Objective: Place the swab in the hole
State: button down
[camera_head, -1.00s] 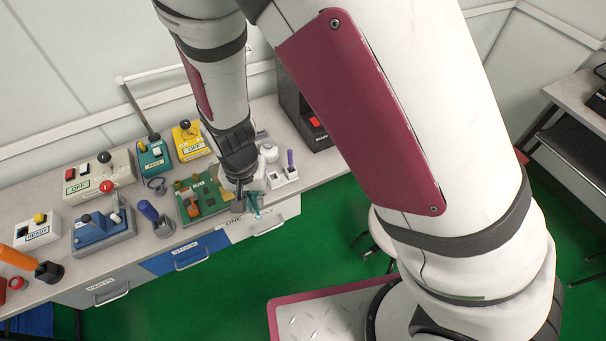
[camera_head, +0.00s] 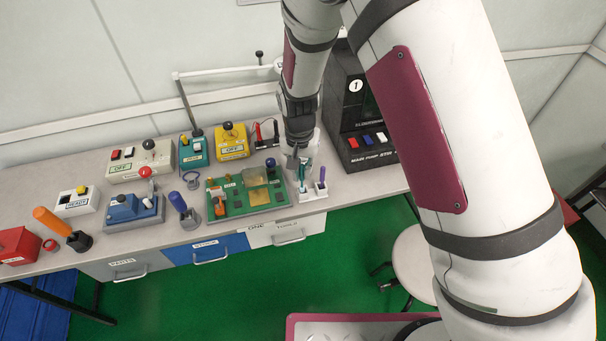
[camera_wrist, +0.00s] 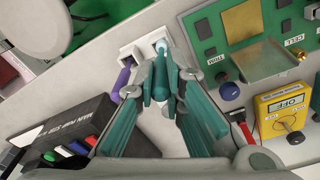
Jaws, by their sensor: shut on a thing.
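My gripper (camera_wrist: 161,88) is shut on the teal swab (camera_wrist: 159,68) in the wrist view. The swab's pale end points at the left-hand hole of the small white holder (camera_wrist: 130,50) as seen in the head view. I cannot tell whether the tip is inside the hole or just above it. In the head view my gripper (camera_head: 297,160) is over the holder (camera_head: 312,193), with the teal swab (camera_head: 302,173) roughly upright beneath it. A purple swab (camera_head: 321,184) stands in the holder's other hole; it also shows in the wrist view (camera_wrist: 122,80).
The green circuit board (camera_head: 235,207) lies directly left of the holder. A black tester (camera_head: 365,145) stands close behind on the right. A yellow tester (camera_head: 232,143) and red and black probes (camera_head: 266,135) are behind. The table's front edge is close to the holder.

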jog(key=shift+w+d, duration=0.1)
jog(key=shift+w, duration=0.3)
jog(key=shift+w+f+p, duration=0.15)
jog(key=shift+f+p, duration=0.15)
jog(key=shift+f, duration=1.45)
jog(key=shift+f, duration=0.15)
jog(key=c, duration=1.7)
grip_release()
